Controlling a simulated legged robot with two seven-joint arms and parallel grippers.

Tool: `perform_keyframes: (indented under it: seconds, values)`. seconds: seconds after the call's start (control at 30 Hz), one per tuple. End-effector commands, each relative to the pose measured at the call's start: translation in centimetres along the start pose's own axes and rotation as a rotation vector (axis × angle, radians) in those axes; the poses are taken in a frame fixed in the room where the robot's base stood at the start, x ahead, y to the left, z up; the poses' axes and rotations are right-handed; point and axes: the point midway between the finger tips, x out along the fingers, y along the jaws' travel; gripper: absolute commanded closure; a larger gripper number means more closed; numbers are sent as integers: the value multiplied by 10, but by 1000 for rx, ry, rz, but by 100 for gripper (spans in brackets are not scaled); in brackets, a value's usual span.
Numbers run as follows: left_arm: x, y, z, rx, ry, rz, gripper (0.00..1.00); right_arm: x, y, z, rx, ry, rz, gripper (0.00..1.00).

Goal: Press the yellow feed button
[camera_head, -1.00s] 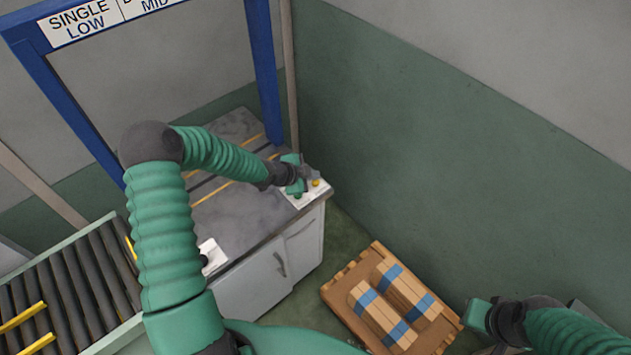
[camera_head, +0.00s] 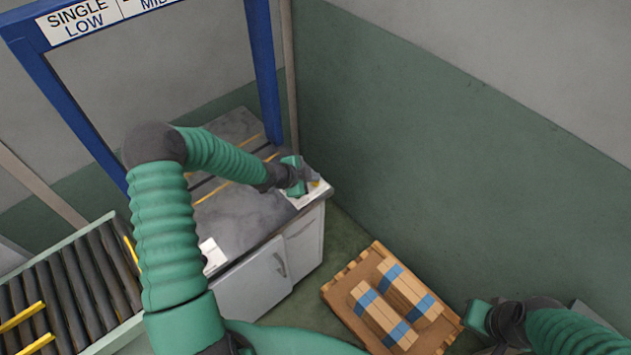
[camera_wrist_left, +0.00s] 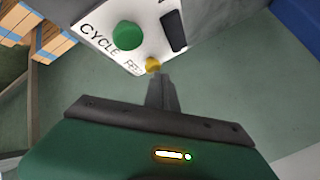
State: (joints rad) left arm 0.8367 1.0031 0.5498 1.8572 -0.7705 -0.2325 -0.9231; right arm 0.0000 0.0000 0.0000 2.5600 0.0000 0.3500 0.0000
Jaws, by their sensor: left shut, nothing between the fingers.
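The yellow feed button (camera_wrist_left: 153,65) sits on a white control panel (camera_wrist_left: 150,22) in the left wrist view, beside a larger green button (camera_wrist_left: 127,36). My left gripper (camera_wrist_left: 158,78) is shut and empty, its fingertips right at the yellow button; I cannot tell whether they touch it. In the head view my left gripper (camera_head: 312,179) is over the panel at the cabinet's right corner and mostly covers the button (camera_head: 316,183). My right gripper (camera_head: 478,318) is at the lower right, away from the panel; its fingers are not clear.
A grey-topped cabinet (camera_head: 240,217) carries the panel. A roller conveyor (camera_head: 70,280) is at the lower left, under a blue frame (camera_head: 62,105). A wooden pallet (camera_head: 338,292) with blue-banded wooden pieces (camera_head: 383,318) lies on the floor. A green-grey wall (camera_head: 430,160) stands behind.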

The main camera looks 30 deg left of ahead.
Motion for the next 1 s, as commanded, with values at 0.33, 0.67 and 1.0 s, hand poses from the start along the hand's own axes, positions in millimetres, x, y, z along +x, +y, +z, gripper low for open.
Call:
perform_keyframes:
  seconds: [0.33, 0.67, 1.0]
  values:
    - [3, 2, 2, 0, 0, 0, 100, 3, 0, 1, 0, 0, 0, 100]
    - [5, 4, 4, 0, 0, 1, 100, 4, 0, 1, 0, 0, 0, 100]
    - [-2, -2, -1, 0, 0, 1, 100, -5, 0, -1, 0, 0, 0, 100]
